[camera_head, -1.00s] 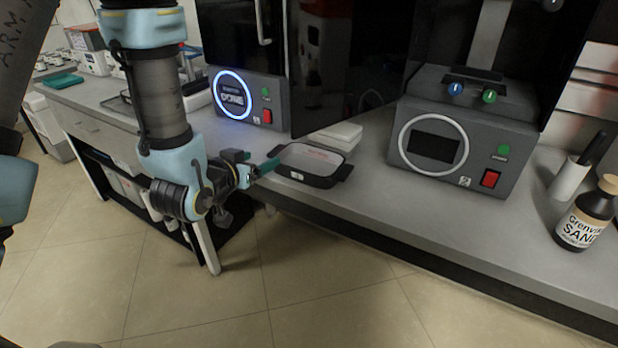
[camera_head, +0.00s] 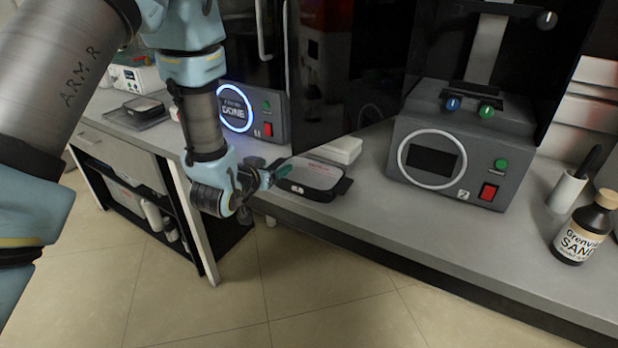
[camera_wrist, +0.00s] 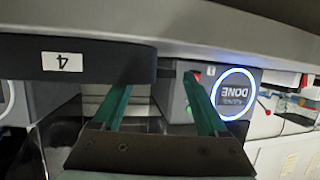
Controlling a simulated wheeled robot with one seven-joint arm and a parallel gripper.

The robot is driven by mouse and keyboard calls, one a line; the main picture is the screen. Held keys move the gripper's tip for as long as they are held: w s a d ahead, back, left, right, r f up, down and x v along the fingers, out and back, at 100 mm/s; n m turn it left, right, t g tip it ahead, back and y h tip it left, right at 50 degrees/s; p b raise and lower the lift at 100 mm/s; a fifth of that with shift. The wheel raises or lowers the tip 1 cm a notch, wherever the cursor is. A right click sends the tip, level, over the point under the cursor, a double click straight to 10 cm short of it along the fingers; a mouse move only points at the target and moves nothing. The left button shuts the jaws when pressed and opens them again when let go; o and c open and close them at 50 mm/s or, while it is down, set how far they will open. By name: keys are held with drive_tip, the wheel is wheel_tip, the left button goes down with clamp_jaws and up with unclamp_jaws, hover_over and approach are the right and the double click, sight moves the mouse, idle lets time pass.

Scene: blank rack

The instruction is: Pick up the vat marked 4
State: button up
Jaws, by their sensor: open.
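The vat (camera_head: 322,194) is a shallow black tray with a pale inside, on the bench front edge between two grey machines. In the wrist view the dark vat wall (camera_wrist: 105,62) fills the upper left, and its white label reads 4, upside down. My gripper (camera_head: 276,169) is at the vat's left end. The near fingers partly hide the vat's left handle in the head view.
A machine with a glowing DONE ring (camera_head: 262,115) stands behind my gripper. A grey machine marked 2 (camera_head: 480,165) is to the right. A white box (camera_head: 340,150) lies behind the vat. A brown bottle (camera_head: 583,235) stands at far right. Another dark tray (camera_head: 140,112) sits at left.

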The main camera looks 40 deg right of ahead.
clamp_jaws()
idle(0.5)
